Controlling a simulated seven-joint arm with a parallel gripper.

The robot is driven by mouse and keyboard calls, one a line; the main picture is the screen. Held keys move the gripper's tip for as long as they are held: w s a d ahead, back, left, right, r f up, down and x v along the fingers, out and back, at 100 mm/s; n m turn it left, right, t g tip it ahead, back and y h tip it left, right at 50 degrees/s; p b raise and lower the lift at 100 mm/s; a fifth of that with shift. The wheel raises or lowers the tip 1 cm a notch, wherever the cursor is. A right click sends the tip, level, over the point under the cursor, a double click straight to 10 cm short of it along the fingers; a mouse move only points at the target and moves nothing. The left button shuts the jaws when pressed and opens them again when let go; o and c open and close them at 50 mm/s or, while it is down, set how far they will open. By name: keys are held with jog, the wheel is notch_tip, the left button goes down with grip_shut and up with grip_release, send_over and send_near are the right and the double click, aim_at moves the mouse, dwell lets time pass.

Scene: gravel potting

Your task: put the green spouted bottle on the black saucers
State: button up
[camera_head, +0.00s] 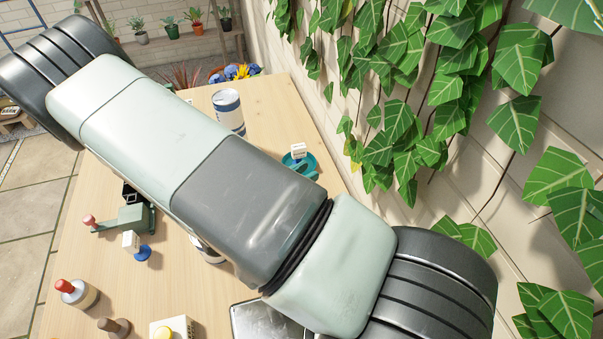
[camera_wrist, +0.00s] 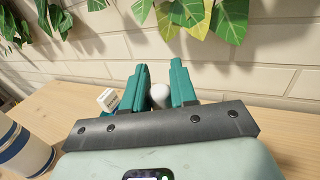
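In the wrist view my gripper (camera_wrist: 164,82) has two teal fingers standing apart. A smooth white rounded thing (camera_wrist: 160,96) shows between them; its lower part is hidden by the palm, and I cannot tell what it is or whether the fingers touch it. In the head view my arm covers the middle of the table and hides most or all of the gripper. I cannot clearly make out the green spouted bottle. No black saucers can be made out for certain; a small black thing (camera_head: 131,192) stands left of the arm.
A blue-and-white can (camera_head: 228,111) stands beyond the arm, also at left in the wrist view (camera_wrist: 24,152).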

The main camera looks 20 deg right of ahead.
jog(key=o, duration=0.5)
jog(key=shift+c, duration=0.2)
jog(key=shift+r, duration=0.1)
jog(key=v, duration=1.2)
jog(key=s+d+r+m+y, duration=0.3)
jog(key=r+m+y, duration=0.2)
jog(key=r, duration=0.5)
jog(key=s+d+r+m+g+y, duration=0.1)
jog(key=s+d+r+m+y, duration=0.2)
jog(key=r+m+y, duration=0.3)
jog(key=s+d+r+m+y, duration=0.3)
jog(key=r+m+y, duration=0.2)
jog(key=r+m, duration=0.6)
jog(key=shift+r+y, duration=0.3)
jog(key=shift+r, duration=1.6)
